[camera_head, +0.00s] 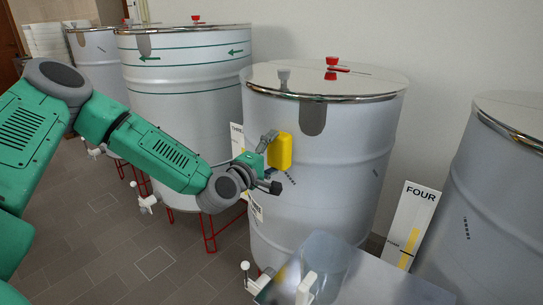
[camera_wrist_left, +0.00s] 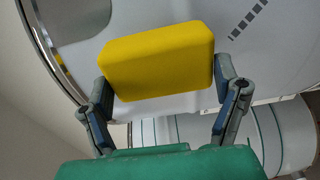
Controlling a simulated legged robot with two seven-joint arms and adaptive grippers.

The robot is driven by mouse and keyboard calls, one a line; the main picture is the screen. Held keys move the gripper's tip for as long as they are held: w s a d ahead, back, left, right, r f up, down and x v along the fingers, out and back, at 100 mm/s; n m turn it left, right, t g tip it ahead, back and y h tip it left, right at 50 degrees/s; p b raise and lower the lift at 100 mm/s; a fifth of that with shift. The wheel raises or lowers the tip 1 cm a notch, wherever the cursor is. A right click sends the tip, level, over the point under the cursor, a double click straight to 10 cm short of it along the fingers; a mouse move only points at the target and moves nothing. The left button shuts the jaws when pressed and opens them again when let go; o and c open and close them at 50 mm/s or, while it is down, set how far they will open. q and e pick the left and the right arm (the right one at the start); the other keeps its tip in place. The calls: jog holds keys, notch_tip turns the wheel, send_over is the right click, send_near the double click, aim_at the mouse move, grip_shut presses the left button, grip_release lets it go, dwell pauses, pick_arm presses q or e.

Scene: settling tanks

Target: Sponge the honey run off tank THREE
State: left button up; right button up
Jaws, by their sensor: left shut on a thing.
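My left gripper (camera_head: 272,142) is shut on a yellow sponge (camera_head: 281,151) in front of the middle tank, below its rim. In the left wrist view the sponge (camera_wrist_left: 157,62) sits between the two fingers, with the tank wall (camera_wrist_left: 260,50) close behind it. I cannot tell whether it touches the wall. A sign partly reading THREE (camera_head: 237,140) stands at the left of this middle tank (camera_head: 340,185), tank THREE. I make out no honey run on its visible wall; the sponge and gripper hide part of it. My right gripper is not in view.
A FOUR sign (camera_head: 410,225) stands beside the right tank (camera_head: 492,205). A green-striped tank (camera_head: 190,95) is at left. White taps (camera_head: 147,203) jut out low. Tiled floor (camera_head: 110,250) is open at lower left.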

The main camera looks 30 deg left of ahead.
pick_arm(q)
jog(key=shift+w, duration=0.35)
jog(key=shift+w+a+b, duration=0.1)
jog(key=shift+a+b, duration=0.2)
jog(key=shift+b, duration=0.7)
jog(key=shift+d+r, duration=0.1)
jog(key=shift+d, duration=0.2)
dwell(0.4)
